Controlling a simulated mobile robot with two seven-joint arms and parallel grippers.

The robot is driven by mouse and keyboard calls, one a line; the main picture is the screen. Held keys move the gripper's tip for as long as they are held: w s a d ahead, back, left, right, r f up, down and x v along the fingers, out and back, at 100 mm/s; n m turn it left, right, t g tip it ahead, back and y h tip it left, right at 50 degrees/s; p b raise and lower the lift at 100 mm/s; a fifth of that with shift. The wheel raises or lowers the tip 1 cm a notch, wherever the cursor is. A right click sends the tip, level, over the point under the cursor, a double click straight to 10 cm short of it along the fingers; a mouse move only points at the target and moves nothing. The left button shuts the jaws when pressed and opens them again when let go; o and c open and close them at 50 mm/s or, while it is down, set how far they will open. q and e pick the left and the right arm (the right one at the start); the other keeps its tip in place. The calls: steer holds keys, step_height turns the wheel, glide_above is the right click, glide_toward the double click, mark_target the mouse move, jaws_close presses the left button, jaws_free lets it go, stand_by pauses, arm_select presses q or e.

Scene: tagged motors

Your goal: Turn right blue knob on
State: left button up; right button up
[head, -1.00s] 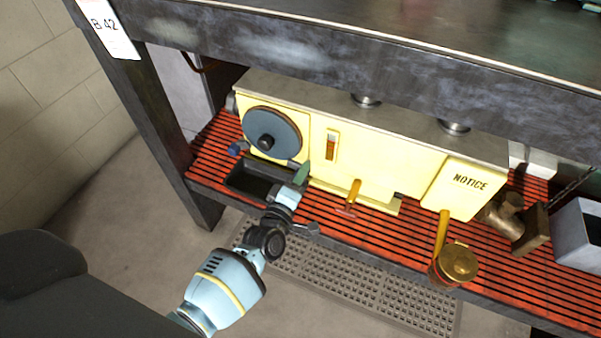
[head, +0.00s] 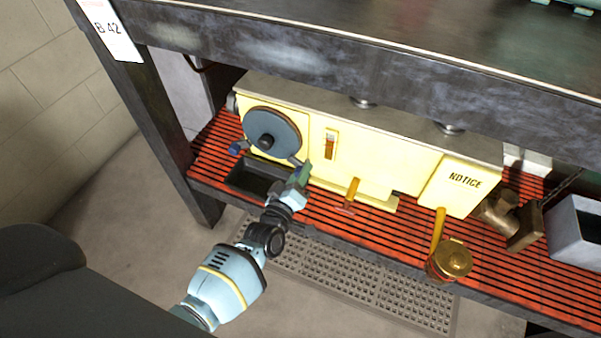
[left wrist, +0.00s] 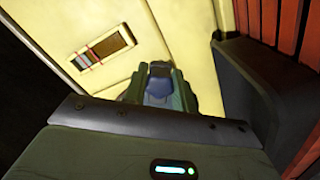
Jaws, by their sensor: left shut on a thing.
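A yellow machine (head: 375,165) stands on the red slatted shelf. A round grey-blue disc (head: 272,131) is at its left end. One blue knob (head: 238,147) shows at the disc's lower left. My left gripper (head: 303,172) is at the machine's front, to the lower right of the disc, where it mostly hides the right blue knob. In the left wrist view the right blue knob (left wrist: 159,84) sits between the green fingers of my left gripper (left wrist: 160,92), which are shut on it. The knob's exact angle is hard to tell. My right gripper is not in view.
A dark open tray (head: 250,178) lies on the shelf left of my gripper. An orange-handled lever (head: 352,190) and a brass-lidded pot (head: 452,260) are to the right. The dark tabletop edge (head: 330,58) overhangs the machine.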

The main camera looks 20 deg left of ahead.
arm_select(q)
steer(key=o, duration=0.7)
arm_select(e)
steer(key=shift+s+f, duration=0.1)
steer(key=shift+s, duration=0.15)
arm_select(q)
steer(key=shift+s, duration=0.1)
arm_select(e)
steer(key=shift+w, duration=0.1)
arm_select(q)
steer(key=shift+s, duration=0.3)
steer(key=shift+s+a+p, duration=0.2)
steer(key=shift+s+p, duration=0.85)
steer(key=shift+s, duration=2.5)
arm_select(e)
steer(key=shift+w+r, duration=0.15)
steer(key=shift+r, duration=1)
